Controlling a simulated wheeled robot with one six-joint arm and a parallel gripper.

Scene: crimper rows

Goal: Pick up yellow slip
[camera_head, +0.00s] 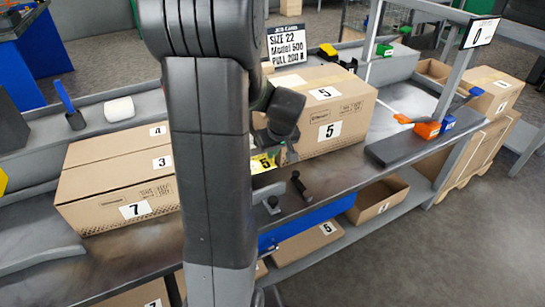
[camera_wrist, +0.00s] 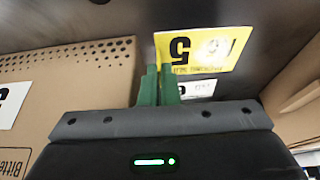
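The yellow slip (camera_wrist: 198,50) shows in the wrist view with black print upside down. It lies just beyond and to the right of the tips of my gripper (camera_wrist: 159,70). The two green fingers are close together, and the slip's left edge lines up with the narrow gap between them. I cannot tell whether they pinch the slip. In the head view the slip (camera_head: 262,163) is partly hidden by my arm, by the near left end of a large carton marked 5 (camera_head: 325,112). My gripper (camera_head: 283,155) is right beside it.
A carton marked 7 (camera_head: 118,185) stands left of my arm on the grey bench (camera_head: 345,172). The perforated carton side (camera_wrist: 70,75) is close at left in the wrist view. A white label (camera_wrist: 198,89) shows below the slip. An orange and blue tool (camera_head: 428,129) lies at right.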

